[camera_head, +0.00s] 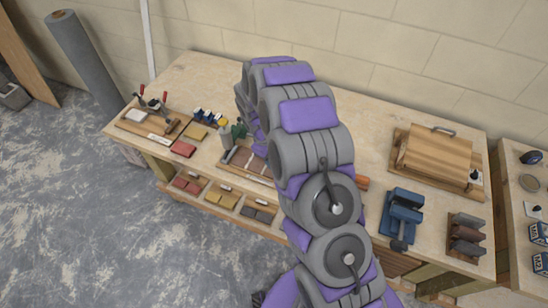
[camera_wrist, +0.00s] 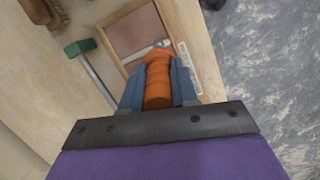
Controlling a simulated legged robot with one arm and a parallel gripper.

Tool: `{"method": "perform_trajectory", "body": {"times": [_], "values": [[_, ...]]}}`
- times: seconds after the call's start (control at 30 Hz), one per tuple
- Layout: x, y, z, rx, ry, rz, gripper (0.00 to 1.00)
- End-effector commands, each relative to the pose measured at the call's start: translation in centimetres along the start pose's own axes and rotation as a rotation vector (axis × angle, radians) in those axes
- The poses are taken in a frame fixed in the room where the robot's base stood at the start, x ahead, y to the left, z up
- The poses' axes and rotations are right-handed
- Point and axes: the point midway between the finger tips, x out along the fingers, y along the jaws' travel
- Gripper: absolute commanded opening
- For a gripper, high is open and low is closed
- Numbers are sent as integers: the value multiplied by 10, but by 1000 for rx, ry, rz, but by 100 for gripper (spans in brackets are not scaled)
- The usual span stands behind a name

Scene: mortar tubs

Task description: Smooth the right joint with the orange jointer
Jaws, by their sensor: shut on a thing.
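In the wrist view the orange jointer (camera_wrist: 158,92) has a ridged orange handle, held between the blue fingers of my gripper (camera_wrist: 157,78). Its short metal tip (camera_wrist: 161,43) points away from me, over a wood-framed panel (camera_wrist: 188,28) with reddish-brown brick faces (camera_wrist: 132,31). A pale joint line runs beside the tip. I cannot tell whether the tip touches it. In the head view the panel (camera_head: 237,158) shows partly at the left of my arm, which hides my gripper, the jointer and the rest of the panel.
A green-headed hammer (camera_wrist: 80,47) lies beside the panel. Left on the bench are a tool board (camera_head: 150,122) and a red block (camera_head: 183,149). Bare benchtop lies behind my arm.

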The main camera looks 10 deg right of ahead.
Motion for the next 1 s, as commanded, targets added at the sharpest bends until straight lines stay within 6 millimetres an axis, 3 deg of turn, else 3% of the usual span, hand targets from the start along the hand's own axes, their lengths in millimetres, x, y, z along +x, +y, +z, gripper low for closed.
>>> {"method": "perform_trajectory", "body": {"times": [1.0], "values": [[1, -16, 6, 0, -6, -6, 0]]}}
